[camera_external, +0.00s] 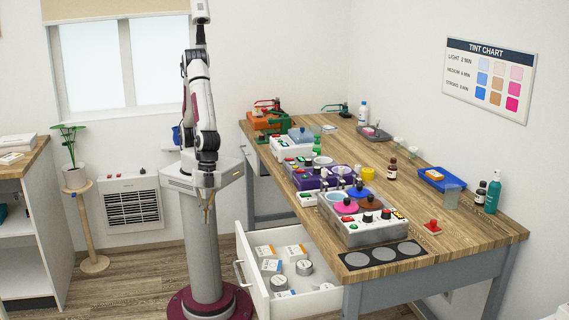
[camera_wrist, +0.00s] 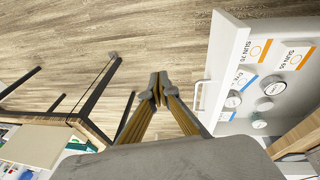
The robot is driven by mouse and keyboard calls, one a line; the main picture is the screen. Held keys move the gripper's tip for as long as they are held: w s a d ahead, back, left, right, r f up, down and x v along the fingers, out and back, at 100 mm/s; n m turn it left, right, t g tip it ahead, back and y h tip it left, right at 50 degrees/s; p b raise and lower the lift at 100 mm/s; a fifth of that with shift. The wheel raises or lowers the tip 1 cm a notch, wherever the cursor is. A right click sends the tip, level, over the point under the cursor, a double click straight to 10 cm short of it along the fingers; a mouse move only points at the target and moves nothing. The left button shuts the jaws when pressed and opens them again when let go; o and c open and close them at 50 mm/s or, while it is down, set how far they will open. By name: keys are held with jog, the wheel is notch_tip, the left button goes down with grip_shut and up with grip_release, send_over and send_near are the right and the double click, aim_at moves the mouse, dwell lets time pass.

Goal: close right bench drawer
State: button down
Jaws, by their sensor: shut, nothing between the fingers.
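The bench drawer (camera_external: 261,290) nearer the external camera is pulled well out from under the wooden bench. Several white boxes and round tins lie in it. Its front has a bar handle (camera_external: 241,272). In the wrist view the drawer (camera_wrist: 229,70) is on the right, with its handle (camera_wrist: 199,96) facing my gripper. My gripper (camera_external: 208,215) points down, above and to the left of the drawer front in the external view. Its fingertips (camera_wrist: 158,90) are together and empty, apart from the handle with bare floor beneath them.
The bench top (camera_external: 455,225) carries several coloured machines, bottles and trays. A second drawer (camera_external: 252,158) sits farther back under the bench. At left are a plant stand (camera_external: 85,225) and a side cabinet (camera_external: 40,225). Wooden floor (camera_wrist: 90,40) is free outside the drawer.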

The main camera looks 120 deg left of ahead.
jog(key=w+d+f+m+t+h, duration=0.25)
jog(key=d+f+m+t, duration=0.4)
jog(key=d+f, duration=1.85)
jog(key=w+a+r+m+t+y, duration=0.3)
jog(key=w+a+r+t+y, duration=0.2)
jog(key=w+a+r+t, duration=0.3)
notch_tip(320, 180, up, 2)
jog(key=w+t, duration=0.2)
jog(key=shift+a+r+t, duration=0.25)
jog(key=shift+t, duration=0.1)
jog(key=shift+m, duration=0.25)
